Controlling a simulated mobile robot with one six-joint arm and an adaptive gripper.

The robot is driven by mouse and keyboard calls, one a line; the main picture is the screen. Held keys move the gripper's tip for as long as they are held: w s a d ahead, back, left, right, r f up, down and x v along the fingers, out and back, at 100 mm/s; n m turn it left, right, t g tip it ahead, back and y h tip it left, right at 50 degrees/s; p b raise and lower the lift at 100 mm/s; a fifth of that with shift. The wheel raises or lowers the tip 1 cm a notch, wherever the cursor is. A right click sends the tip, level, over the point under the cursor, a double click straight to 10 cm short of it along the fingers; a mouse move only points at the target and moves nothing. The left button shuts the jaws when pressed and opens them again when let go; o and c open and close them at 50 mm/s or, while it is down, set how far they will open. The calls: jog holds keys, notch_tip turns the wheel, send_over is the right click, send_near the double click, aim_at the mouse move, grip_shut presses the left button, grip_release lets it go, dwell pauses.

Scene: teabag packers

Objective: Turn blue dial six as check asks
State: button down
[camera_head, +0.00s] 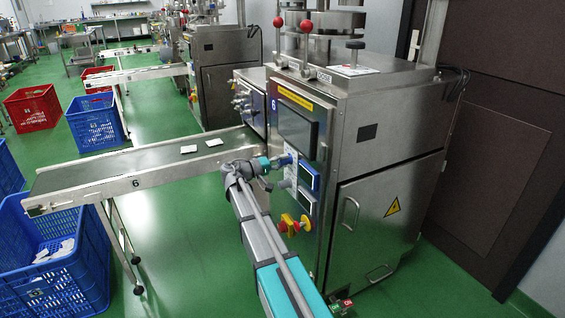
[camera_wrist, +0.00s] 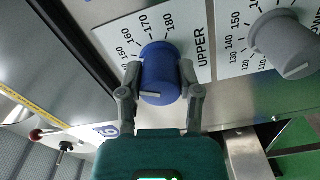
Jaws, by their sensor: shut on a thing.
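The blue dial (camera_wrist: 160,68) sits on a white plate marked UPPER (camera_wrist: 199,45), with 150, 160, 170 and 180 legible. A pale pointer line shows on the dial's near face, toward the lower left. My gripper (camera_wrist: 160,76) is shut on the dial, one finger on each side. In the head view my gripper (camera_head: 268,163) reaches the front panel of machine 6 (camera_head: 370,145), where the blue dial (camera_head: 285,159) is partly hidden. A white sheet with red (camera_head: 355,70) lies on top of the machine; its writing is too small to read.
A grey dial (camera_wrist: 283,42) with its own scale is close to the right of the blue one. Below the panel dials are red and yellow switches (camera_head: 290,224). Conveyor 6 (camera_head: 130,176) runs left of my arm; a blue crate (camera_head: 75,285) stands under its end.

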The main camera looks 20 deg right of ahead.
jog(key=shift+c, duration=1.4)
grip_release()
jog(key=shift+a, duration=0.1)
jog(key=a, duration=1.1)
jog(key=shift+s+a, duration=0.2)
jog(key=shift+a, duration=0.2)
